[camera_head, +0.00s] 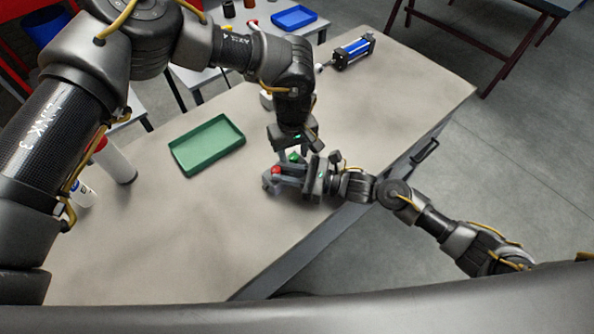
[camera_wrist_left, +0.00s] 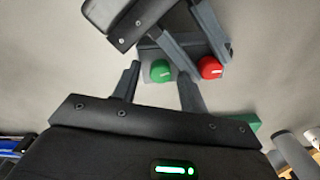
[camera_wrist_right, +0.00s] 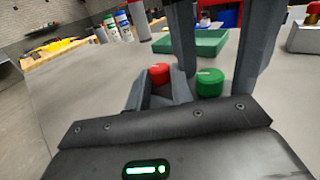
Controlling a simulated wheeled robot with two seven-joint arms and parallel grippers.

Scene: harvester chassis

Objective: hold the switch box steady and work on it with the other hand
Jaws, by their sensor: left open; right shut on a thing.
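The switch box (camera_wrist_left: 153,62) is a small dark box with a red button (camera_wrist_right: 160,73) and a green button (camera_wrist_right: 210,83). It is held near the front edge of the table and is largely hidden by the fingers. My right gripper (camera_head: 283,173) comes in from the right and is shut on the box, its fingers beside the red button. My left gripper (camera_head: 292,152) points down from above and is open. In the left wrist view its fingertips (camera_wrist_left: 158,75) stand either side of the green button. I cannot tell whether they touch it.
A green tray (camera_head: 183,145) lies on the table to the left. A blue and black cylinder (camera_head: 352,52) lies at the back right. The table (camera_head: 170,230) is clear at the front left.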

